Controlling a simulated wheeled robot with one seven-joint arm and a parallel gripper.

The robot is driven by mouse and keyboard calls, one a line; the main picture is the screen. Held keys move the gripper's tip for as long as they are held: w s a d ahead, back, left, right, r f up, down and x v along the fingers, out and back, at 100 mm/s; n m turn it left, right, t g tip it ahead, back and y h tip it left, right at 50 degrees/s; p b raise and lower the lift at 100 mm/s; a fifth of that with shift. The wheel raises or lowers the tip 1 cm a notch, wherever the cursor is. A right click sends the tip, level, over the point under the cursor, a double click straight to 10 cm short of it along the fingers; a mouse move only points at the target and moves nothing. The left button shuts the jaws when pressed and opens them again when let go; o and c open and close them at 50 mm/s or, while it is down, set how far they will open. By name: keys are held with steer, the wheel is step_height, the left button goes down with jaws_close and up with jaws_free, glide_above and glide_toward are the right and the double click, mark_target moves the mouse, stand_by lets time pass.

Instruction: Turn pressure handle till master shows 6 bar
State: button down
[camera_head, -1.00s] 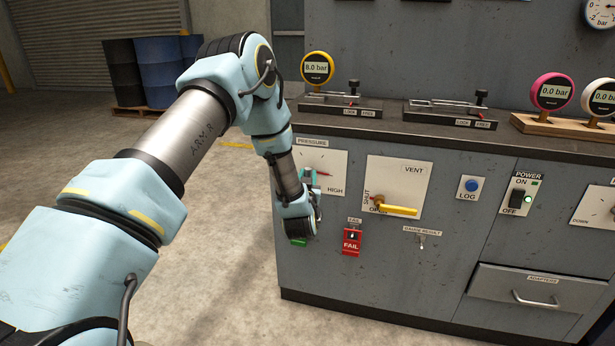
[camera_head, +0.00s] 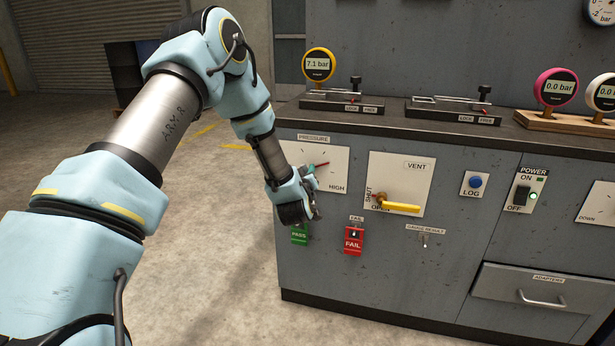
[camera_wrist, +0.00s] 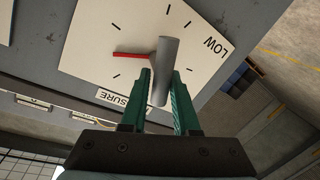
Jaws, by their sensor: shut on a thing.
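The pressure handle (camera_wrist: 163,72) is a grey bar with a red pointer on a white dial plate (camera_head: 332,160) marked PRESSURE, LOW and HIGH. My gripper (camera_wrist: 160,88) is shut on the handle, with one green finger on each side. In the head view my gripper (camera_head: 309,190) is partly hidden by my own wrist, and the red pointer shows just beyond it. The master gauge (camera_head: 319,64), yellow-rimmed at the back left of the bench top, reads 7.1 bar.
A yellow vent lever (camera_head: 400,207) sits on the plate to the right. A pink gauge (camera_head: 555,87) reads 0.0 bar. The floor to the left is clear.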

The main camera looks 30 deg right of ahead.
steer(key=n, duration=0.1)
steer(key=n+b, duration=0.1)
steer(key=n, duration=0.1)
steer(key=shift+w+a+f+g+b, duration=0.2)
steer(key=shift+a+f+g+b, duration=0.1)
steer(key=shift+g, duration=0.1)
steer(key=shift+n, duration=0.7)
steer(key=shift+f, duration=0.1)
steer(key=shift+s, duration=0.15)
stand_by(0.4)
steer(key=c, duration=1)
jaws_free()
steer(key=shift+d+g, duration=0.1)
steer(key=shift+g, duration=0.3)
steer(key=o, duration=0.3)
steer(key=b+v, duration=0.1)
steer(key=v, duration=0.9)
steer(key=shift+s+a, duration=0.25)
steer(key=shift+o, duration=0.2)
